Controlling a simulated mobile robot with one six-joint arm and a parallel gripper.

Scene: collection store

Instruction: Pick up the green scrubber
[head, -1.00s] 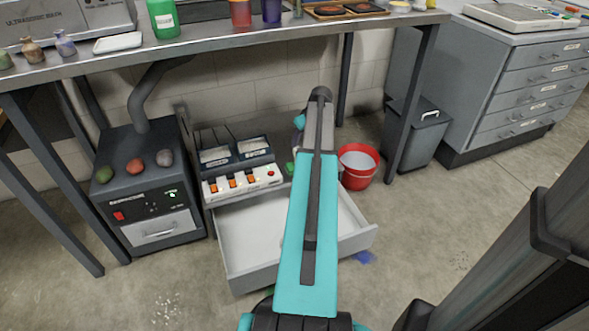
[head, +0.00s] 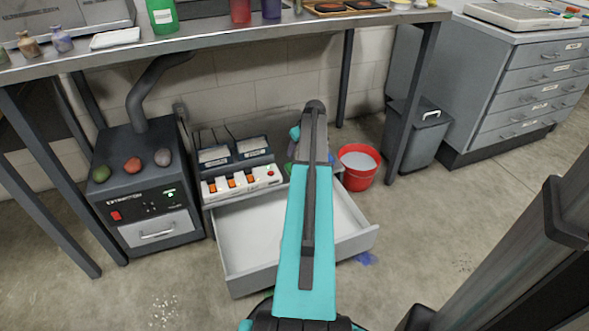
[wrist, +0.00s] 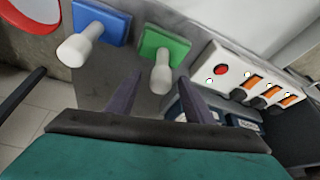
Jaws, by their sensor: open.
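The green scrubber (wrist: 164,43) shows in the wrist view as a green block with a white knobbed handle. It stands on a grey surface beside a similar blue scrubber (wrist: 100,22). My gripper (wrist: 161,78) is open, and its dark fingertips appear on either side of the white handle's end. I cannot tell whether the handle is between them in depth.
A switch panel with orange switches (head: 241,181) stands close to the left, above a pulled-out, empty-looking drawer (head: 250,240). A red bucket (head: 358,178) stands on the floor at right. The workbench (head: 215,43) overhangs behind, with a leg (head: 408,115) right of the bucket.

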